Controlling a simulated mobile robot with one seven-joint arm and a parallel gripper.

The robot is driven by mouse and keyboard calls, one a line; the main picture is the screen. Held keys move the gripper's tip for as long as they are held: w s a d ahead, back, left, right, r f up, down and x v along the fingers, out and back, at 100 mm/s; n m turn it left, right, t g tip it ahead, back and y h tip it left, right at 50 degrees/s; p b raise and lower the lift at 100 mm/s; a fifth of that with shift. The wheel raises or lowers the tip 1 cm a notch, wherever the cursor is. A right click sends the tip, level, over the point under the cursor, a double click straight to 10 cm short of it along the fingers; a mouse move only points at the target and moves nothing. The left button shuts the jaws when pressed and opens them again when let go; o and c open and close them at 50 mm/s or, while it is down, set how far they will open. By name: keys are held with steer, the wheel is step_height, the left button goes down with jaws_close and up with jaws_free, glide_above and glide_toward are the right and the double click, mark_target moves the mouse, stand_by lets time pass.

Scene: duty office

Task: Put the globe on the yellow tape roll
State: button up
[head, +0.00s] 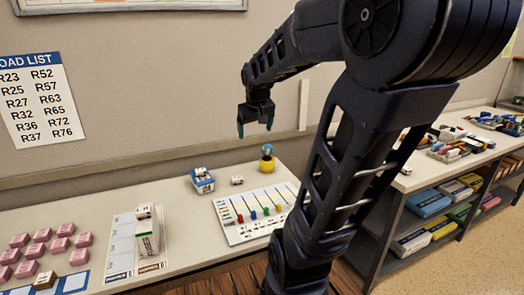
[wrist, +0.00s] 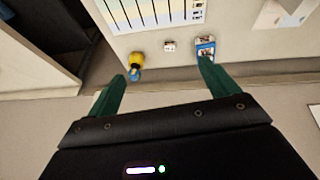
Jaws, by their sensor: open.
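A small blue globe (head: 267,149) sits on top of the yellow tape roll (head: 267,164) on the counter near the wall. The globe (wrist: 134,74) and the yellow roll (wrist: 136,59) also show together in the wrist view, close to the left fingertip. My gripper (head: 255,127) is open and empty, raised above the counter. In the head view it hangs above and slightly left of the globe, apart from it. In the wrist view nothing lies between the fingers of my gripper (wrist: 161,70). Exactly how the globe rests on the roll is too small to tell.
A blue and white box (head: 202,182) and a small white block (head: 237,180) stand left of the roll. A white chart with coloured pegs (head: 255,213) lies in front. Pink blocks (head: 42,235) are at far left. A shelf unit (head: 430,215) stands right.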

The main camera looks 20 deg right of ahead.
steer(key=s+a+f+y, duration=0.1)
steer(key=s+a, duration=0.2)
steer(key=s, duration=1)
steer(key=shift+s+a+f+m, duration=0.15)
steer(key=shift+s+f+m, duration=0.1)
steer(key=shift+s+m, duration=0.05)
